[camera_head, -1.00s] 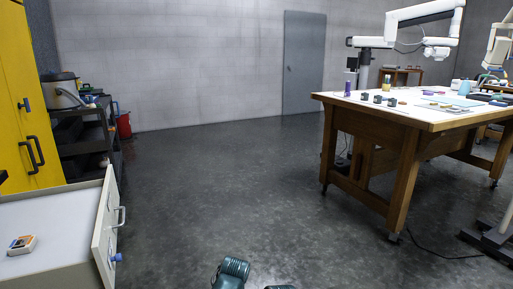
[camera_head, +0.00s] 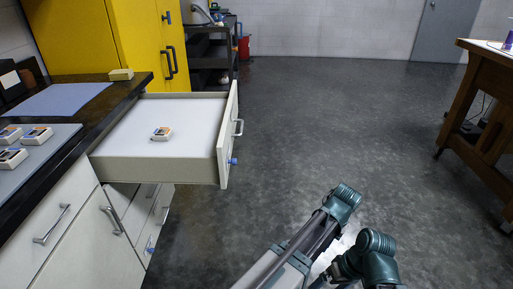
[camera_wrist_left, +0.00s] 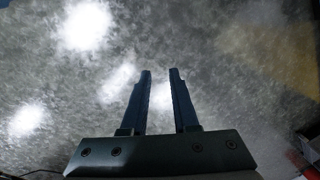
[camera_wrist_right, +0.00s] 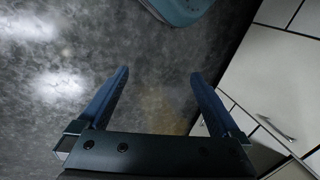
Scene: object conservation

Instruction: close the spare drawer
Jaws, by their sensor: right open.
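The open drawer (camera_head: 205,170) sticks out from the dark-topped counter at the left of the head view. It has a white inside, a pale front panel (camera_head: 228,135), a metal handle (camera_head: 239,127) and a blue knob (camera_head: 232,161). A small white box with an orange and dark label (camera_head: 162,133) lies in it. My left gripper (camera_wrist_left: 160,73) is open and empty over bare floor in its wrist view. My right gripper (camera_wrist_right: 160,75) is open and empty, with cabinet fronts (camera_wrist_right: 275,85) to its right. Neither gripper shows in the head view; neither touches the drawer.
The counter (camera_head: 100,110) holds several small boxes on a grey mat and a yellowish block (camera_head: 121,74). A yellow cabinet (camera_head: 140,40) and a black shelf cart (camera_head: 210,55) stand behind the drawer. A wooden table (camera_head: 480,130) is at the right. The floor between is clear.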

